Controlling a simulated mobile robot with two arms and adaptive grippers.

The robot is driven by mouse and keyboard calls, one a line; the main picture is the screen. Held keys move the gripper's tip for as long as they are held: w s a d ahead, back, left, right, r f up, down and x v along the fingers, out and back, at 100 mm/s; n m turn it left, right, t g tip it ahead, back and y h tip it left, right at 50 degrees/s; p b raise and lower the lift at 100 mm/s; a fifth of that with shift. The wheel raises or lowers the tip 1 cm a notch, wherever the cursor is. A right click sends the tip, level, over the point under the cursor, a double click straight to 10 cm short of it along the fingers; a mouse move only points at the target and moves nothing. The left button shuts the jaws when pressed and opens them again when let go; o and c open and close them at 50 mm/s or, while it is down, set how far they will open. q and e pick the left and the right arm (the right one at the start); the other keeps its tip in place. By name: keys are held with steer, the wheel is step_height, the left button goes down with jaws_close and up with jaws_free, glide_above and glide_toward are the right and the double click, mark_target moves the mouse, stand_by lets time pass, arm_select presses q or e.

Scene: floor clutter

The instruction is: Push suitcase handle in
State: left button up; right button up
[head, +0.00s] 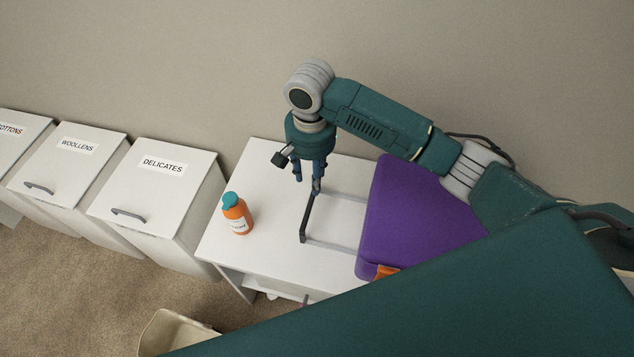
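The purple suitcase (410,215) lies on a white cabinet top, partly hidden by my own arm and body. Its handle (304,225) is pulled out to the left: two thin grey rods end in a dark grip bar, with a gap between bar and suitcase. My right gripper (307,184) points down at the far end of the grip bar, its two fingers apart. One fingertip overlaps the bar's far corner in the picture; I cannot tell if it touches. My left gripper is not in view.
An orange bottle with a teal cap (236,214) stands left of the handle on the white cabinet (262,160). White lidded bins, including DELICATES (155,190) and WOOLLENS (75,165), stand further left. A beige container (175,332) is on the carpet in front.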

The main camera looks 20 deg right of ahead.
glide_above(312, 201)
steer(key=f, duration=0.4)
steer(key=f+p, duration=0.1)
steer(key=f, duration=0.1)
steer(key=shift+s, duration=0.3)
step_height(312, 201, down, 3)
steer(key=shift+w+r, duration=0.1)
steer(key=shift+w, duration=0.05)
steer(key=shift+f, duration=0.85)
steer(key=shift+c, duration=0.5)
jaws_close()
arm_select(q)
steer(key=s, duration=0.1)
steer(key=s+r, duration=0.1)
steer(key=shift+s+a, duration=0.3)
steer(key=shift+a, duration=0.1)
arm_select(e)
steer(key=shift+w, duration=0.1)
